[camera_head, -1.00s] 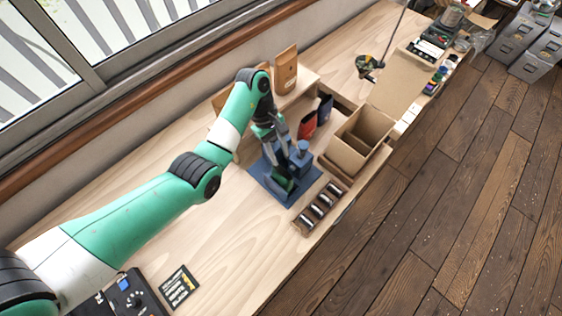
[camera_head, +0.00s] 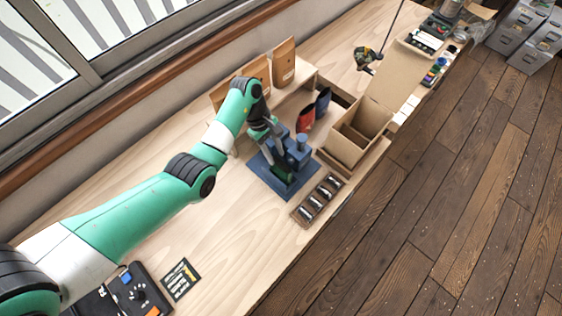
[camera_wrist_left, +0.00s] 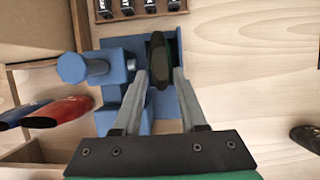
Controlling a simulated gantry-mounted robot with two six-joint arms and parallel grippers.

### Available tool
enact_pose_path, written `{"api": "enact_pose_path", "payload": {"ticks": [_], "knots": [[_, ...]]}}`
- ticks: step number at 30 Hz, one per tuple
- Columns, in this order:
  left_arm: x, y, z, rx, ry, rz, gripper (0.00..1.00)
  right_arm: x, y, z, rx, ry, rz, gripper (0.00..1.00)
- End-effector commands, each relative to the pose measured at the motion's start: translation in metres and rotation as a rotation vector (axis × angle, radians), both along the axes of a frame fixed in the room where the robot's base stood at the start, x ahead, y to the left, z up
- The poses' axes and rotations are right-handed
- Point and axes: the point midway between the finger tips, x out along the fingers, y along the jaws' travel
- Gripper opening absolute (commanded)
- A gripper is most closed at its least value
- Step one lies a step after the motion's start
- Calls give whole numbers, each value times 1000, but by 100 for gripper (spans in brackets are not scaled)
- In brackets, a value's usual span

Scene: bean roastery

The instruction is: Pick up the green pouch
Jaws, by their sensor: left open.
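The dark green pouch (camera_head: 284,171) stands in a blue stand (camera_head: 302,183) on the bench. It also shows edge-on from above in the left wrist view (camera_wrist_left: 158,60). My left gripper (camera_head: 282,156) is over the stand, with its fingers pointing down towards the pouch. In the left wrist view my left gripper (camera_wrist_left: 160,74) is open, with one finger on each side of the pouch's near end. I cannot tell whether the fingers touch it. The arm partly hides the pouch in the head view. My right gripper is not in view.
A red pouch (camera_head: 305,119) and a dark blue pouch (camera_head: 323,102) stand near an open cardboard box (camera_head: 345,150). A tray of small dark items (camera_head: 302,212) lies in front. Bare bench lies to the left.

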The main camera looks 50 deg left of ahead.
Motion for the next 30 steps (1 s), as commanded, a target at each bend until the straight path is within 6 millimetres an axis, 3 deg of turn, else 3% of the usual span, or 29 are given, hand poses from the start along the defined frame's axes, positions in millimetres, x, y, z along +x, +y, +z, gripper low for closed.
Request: {"api": "enact_pose_path", "payload": {"ticks": [6, 14, 21, 30], "knots": [[1, -16, -33, 0, 3, -1, 41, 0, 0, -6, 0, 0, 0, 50], [1, -18, -36, 1, 1, -1, 41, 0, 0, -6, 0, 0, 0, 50], [1, -18, -36, 0, 1, -1, 0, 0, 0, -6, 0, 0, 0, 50], [1, -17, -35, 0, 1, -1, 0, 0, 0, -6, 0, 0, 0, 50]]}}
